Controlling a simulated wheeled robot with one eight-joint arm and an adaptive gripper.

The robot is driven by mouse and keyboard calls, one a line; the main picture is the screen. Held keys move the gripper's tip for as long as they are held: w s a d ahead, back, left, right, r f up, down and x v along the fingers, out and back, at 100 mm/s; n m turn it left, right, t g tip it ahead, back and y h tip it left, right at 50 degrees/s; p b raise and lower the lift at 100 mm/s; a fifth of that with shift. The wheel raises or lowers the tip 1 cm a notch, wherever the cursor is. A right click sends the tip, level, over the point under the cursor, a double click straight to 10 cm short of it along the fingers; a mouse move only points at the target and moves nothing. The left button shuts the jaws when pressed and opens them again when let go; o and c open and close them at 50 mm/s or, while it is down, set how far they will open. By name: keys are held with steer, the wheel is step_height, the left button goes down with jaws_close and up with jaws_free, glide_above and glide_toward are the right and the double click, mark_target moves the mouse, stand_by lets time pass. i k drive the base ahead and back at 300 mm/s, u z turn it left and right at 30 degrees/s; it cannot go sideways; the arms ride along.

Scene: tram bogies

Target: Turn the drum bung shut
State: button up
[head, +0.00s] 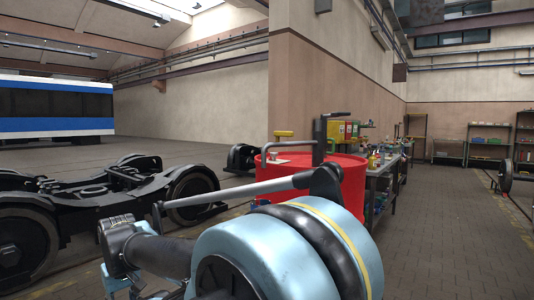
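A red drum (352,183) stands beyond my arm near the middle of the head view. A small yellow crossbar handle (284,134) rises on a short stem at the left of its top; it looks like the bung handle, but where it is threaded is too small to make out. A dark pipe-like fitting (320,136) with a side arm stands beside it on the drum top. My light-blue and grey arm fills the lower foreground and hides the drum's lower left part. My gripper's fingers do not show, and nothing of mine is visibly touching the handle.
A black tram bogie (97,196) with large wheels stands at the left. A cluttered workbench (384,182) runs behind the drum along the wall. Shelves (490,145) stand at the far right. The paved aisle (450,220) at the right is mostly clear.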

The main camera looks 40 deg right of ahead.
mark_target(274, 155)
steer(key=z, duration=0.05)
steer(key=k, duration=1.2)
steer(key=z, duration=0.7)
steer(key=i, duration=1.05)
